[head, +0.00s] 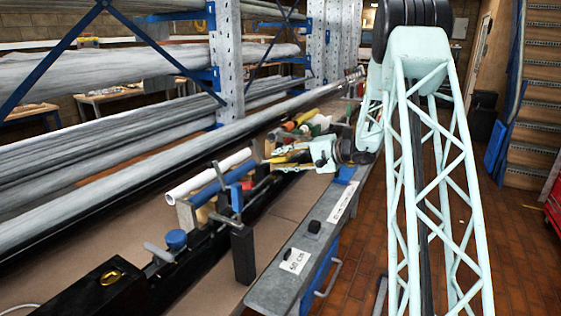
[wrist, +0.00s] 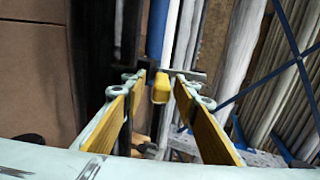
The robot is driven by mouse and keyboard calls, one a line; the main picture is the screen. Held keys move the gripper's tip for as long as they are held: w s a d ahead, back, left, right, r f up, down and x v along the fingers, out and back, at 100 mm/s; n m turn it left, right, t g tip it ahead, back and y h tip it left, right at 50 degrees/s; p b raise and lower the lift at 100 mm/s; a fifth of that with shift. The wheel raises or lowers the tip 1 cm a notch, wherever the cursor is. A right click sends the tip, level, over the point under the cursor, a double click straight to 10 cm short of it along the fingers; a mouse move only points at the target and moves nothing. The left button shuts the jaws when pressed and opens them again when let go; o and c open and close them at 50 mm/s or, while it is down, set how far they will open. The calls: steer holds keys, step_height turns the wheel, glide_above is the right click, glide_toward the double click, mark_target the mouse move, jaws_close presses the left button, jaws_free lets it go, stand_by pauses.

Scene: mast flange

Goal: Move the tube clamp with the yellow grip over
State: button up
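The yellow grip (wrist: 162,87) of the tube clamp shows in the wrist view between the tips of my gripper (wrist: 160,88). A grey metal bar (wrist: 192,74) lies just behind the grip. My gripper is open, with one yellow-padded finger on each side of the grip and a visible gap on both sides. In the head view my gripper (head: 272,164) reaches left over the bench, past the far end of the white tube. There I cannot tell the yellow grip apart from the yellow finger pads.
A white tube (head: 208,175) and a blue tube (head: 222,185) lie on the bench. A clamp with a blue knob (head: 176,239) stands nearer, beside a black box (head: 95,288). Long wrapped pipes (head: 90,205) fill the rack at left. Several coloured items crowd the bench beyond my gripper.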

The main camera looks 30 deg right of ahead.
steer(key=v, duration=1.1)
steer(key=shift+s+d+r, duration=0.15)
steer(key=shift+s+d, duration=0.05)
steer(key=shift+s, duration=0.1)
stand_by(0.5)
